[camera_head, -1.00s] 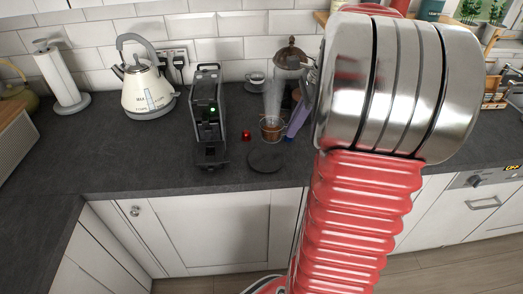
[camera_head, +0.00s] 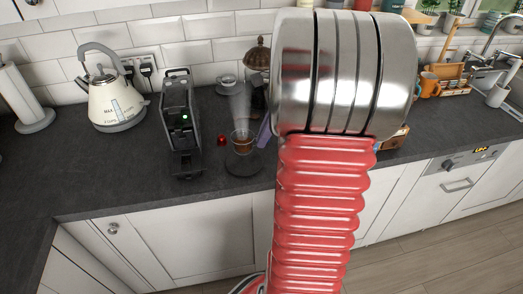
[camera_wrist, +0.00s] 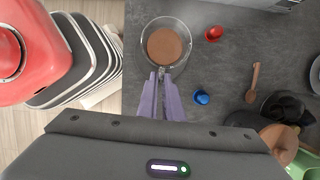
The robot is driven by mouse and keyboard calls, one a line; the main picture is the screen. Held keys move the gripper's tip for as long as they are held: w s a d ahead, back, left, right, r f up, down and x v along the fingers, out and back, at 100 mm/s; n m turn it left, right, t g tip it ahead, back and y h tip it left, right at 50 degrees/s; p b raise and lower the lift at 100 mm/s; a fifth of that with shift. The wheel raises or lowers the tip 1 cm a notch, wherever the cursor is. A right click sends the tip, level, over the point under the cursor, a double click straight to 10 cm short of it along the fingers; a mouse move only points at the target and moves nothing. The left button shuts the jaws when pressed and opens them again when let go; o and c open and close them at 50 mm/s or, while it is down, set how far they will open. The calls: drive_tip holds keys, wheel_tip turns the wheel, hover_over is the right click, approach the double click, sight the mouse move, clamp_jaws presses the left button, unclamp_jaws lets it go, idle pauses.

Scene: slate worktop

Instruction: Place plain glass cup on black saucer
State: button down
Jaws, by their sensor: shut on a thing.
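The plain glass cup (camera_head: 241,145) holds brown liquid, with pale steam above it in the head view. It also shows from above in the wrist view (camera_wrist: 166,45). My gripper (camera_wrist: 161,73), with purple fingers, is shut on the cup's near rim. In the head view the fingers show in part beside the cup, behind my arm. The black saucer (camera_head: 243,168) lies on the worktop, and the cup appears over its far part. I cannot tell whether the cup touches it. The saucer is not clearly visible in the wrist view.
A black coffee machine (camera_head: 181,125) stands left of the saucer. A red capsule (camera_head: 221,140) lies between them. The wrist view shows a blue capsule (camera_wrist: 202,97) and a wooden spoon (camera_wrist: 254,82). A white kettle (camera_head: 112,100) stands further left. The worktop's front edge is close to the saucer.

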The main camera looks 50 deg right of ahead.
drive_tip(key=shift+f, duration=0.75)
drive_tip(key=shift+f, duration=0.1)
drive_tip(key=shift+f, duration=1.75)
drive_tip(key=c, duration=1.9)
unclamp_jaws()
drive_tip(key=shift+f, duration=0.1)
drive_tip(key=v, duration=1.2)
drive_tip(key=shift+a, duration=0.1)
